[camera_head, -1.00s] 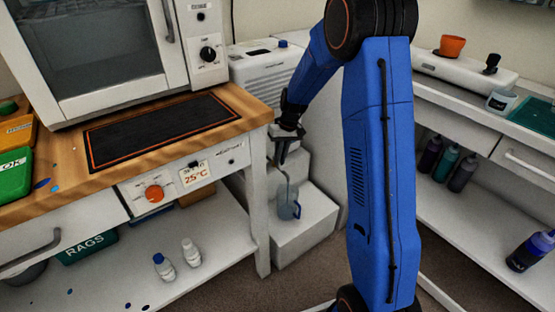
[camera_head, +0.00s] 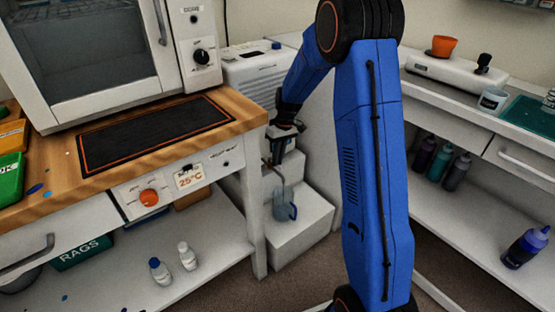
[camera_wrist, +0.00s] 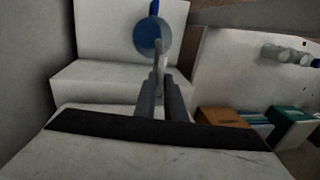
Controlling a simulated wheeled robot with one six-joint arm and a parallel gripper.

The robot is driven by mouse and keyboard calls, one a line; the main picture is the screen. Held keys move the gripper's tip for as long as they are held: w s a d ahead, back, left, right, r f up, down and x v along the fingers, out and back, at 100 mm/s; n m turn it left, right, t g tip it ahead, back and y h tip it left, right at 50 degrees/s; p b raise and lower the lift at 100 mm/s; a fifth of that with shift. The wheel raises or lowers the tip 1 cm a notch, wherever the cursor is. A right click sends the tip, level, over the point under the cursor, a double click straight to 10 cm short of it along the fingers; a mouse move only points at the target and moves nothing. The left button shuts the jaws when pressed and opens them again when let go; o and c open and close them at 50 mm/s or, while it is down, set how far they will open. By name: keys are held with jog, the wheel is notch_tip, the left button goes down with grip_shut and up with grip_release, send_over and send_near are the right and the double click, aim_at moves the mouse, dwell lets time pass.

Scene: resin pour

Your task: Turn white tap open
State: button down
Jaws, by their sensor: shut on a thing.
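My gripper (camera_head: 273,163) is low beside the white stepped blocks, in the gap to the right of the wooden bench. In the wrist view my two grey fingers (camera_wrist: 160,85) are closed together on a small pale piece, which appears to be the white tap (camera_wrist: 163,57). Most of the tap is hidden by the fingers, so its turn angle cannot be told. A translucent blue jug (camera_head: 285,205) stands on the lower white block, below my gripper. In the wrist view the jug (camera_wrist: 147,36) shows just beyond the fingertips.
The lower white block (camera_head: 300,235) carries the jug. The wooden bench (camera_head: 240,115) and its leg are close on the left. A white boxy appliance (camera_head: 262,75) stands behind. Two small bottles (camera_head: 187,255) are on the bench's lower shelf. Dark bottles stand on the right shelf.

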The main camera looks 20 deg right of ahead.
jog(key=c, duration=1.8)
grip_release()
jog(key=shift+r, duration=0.1)
jog(key=shift+w+d+r, duration=0.2)
jog(key=shift+d+r, duration=0.35)
jog(key=shift+r, duration=2.25)
jog(key=shift+w+d+r, duration=0.15)
jog(key=shift+d+r, duration=0.4)
jog(key=shift+r, duration=2.3)
jog(key=shift+w+d+r, duration=0.2)
jog(key=shift+d+r, duration=0.35)
jog(key=shift+r, duration=2.25)
